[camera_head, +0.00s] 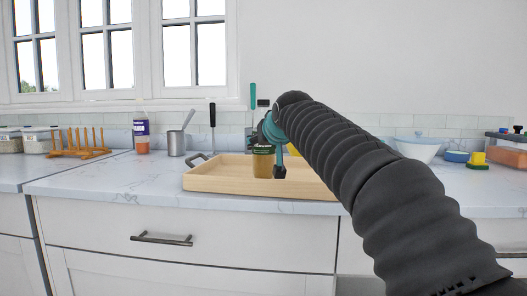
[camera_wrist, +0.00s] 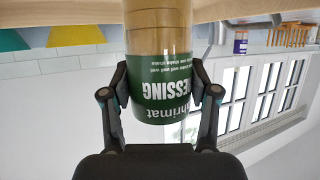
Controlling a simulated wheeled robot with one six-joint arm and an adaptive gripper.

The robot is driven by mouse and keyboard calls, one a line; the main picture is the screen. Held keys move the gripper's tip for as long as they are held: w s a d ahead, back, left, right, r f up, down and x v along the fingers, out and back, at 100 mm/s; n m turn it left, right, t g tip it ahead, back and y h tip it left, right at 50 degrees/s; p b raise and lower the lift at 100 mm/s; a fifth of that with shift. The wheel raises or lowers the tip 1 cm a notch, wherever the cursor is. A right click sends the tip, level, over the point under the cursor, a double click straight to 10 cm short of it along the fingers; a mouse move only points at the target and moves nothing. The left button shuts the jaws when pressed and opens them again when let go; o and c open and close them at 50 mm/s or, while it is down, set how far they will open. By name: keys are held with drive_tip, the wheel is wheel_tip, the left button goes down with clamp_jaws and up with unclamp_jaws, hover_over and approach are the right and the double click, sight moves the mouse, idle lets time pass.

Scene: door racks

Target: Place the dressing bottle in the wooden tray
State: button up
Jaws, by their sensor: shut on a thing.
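The dressing bottle (camera_head: 262,165) has a green label and tan contents. My gripper (camera_head: 269,138) is shut on it at the label. In the wrist view, which is upside down, the two fingers of my gripper (camera_wrist: 160,94) press both sides of the bottle (camera_wrist: 158,70). The wooden tray (camera_head: 225,183) lies on the counter, with a dark handle at its left. The bottle looks upright and its lower end appears within the tray's outline. I cannot tell whether it touches the tray floor. My arm hides the tray's right part.
On the marble counter (camera_head: 100,181), a blue-labelled bottle (camera_head: 141,130), a metal cup (camera_head: 176,144) and a wooden rack (camera_head: 80,150) stand left of the tray. A pale bowl (camera_head: 418,149) and a yellow sponge (camera_head: 478,160) lie right. The counter front left of the tray is clear.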

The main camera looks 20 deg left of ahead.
drive_tip(key=shift+f, duration=0.5)
drive_tip(key=shift+f, duration=0.2)
drive_tip(key=o, duration=1.5)
drive_tip(key=shift+c, duration=0.2)
drive_tip(key=shift+r, duration=0.25)
drive_tip(key=b+v, duration=0.1)
drive_tip(key=v, duration=1.1)
drive_tip(key=shift+f, duration=0.2)
drive_tip(key=shift+s+d, duration=0.1)
